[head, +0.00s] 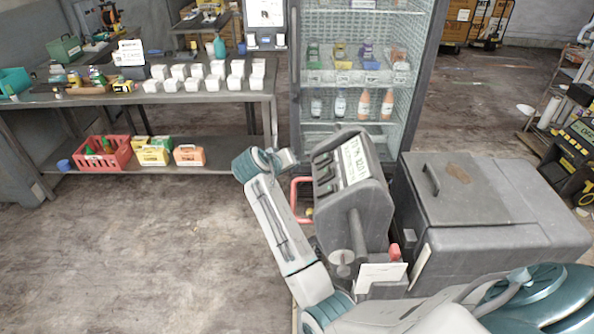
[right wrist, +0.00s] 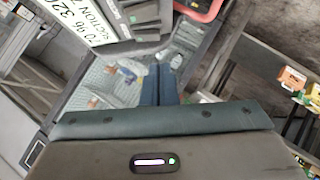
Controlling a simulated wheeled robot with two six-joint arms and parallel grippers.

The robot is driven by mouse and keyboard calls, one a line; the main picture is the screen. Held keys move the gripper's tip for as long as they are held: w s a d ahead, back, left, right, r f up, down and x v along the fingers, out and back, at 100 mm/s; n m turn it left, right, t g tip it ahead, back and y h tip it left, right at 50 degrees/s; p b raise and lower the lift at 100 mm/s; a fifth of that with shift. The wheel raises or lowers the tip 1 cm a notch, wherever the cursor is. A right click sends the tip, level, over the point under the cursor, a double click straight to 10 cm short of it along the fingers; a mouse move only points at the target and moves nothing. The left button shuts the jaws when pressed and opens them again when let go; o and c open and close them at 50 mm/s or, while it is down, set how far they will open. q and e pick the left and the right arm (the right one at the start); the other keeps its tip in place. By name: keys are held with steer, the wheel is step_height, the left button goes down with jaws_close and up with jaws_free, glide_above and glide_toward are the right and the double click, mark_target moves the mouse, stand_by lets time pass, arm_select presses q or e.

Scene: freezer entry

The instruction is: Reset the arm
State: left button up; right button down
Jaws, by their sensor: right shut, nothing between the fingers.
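My right arm (head: 285,235) comes in from the lower right of the head view and bends up and left, its wrist (head: 258,164) beside a grey slotted box. The right gripper's fingers are not clear in the head view. In the right wrist view the right gripper (right wrist: 160,72) has its two dark fingers together with nothing between them. The grey slotted box (head: 352,195) with a printed label also shows at the top left of the right wrist view (right wrist: 122,18). My left gripper is not in view.
A grey lidded chest (head: 475,205) stands close on the right, its lid down. An open-fronted shelf cabinet (head: 296,75) with bottles stands behind. A workbench (head: 205,98) holds white cartons, with a red crate (head: 103,163) below. The floor at left is clear.

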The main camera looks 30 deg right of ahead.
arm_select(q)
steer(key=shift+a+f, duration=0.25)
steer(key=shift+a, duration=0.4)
arm_select(e)
steer(key=shift+v, duration=0.85)
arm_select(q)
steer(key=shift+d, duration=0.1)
arm_select(e)
steer(key=shift+w+a+f, duration=0.1)
steer(key=shift+w+a, duration=0.05)
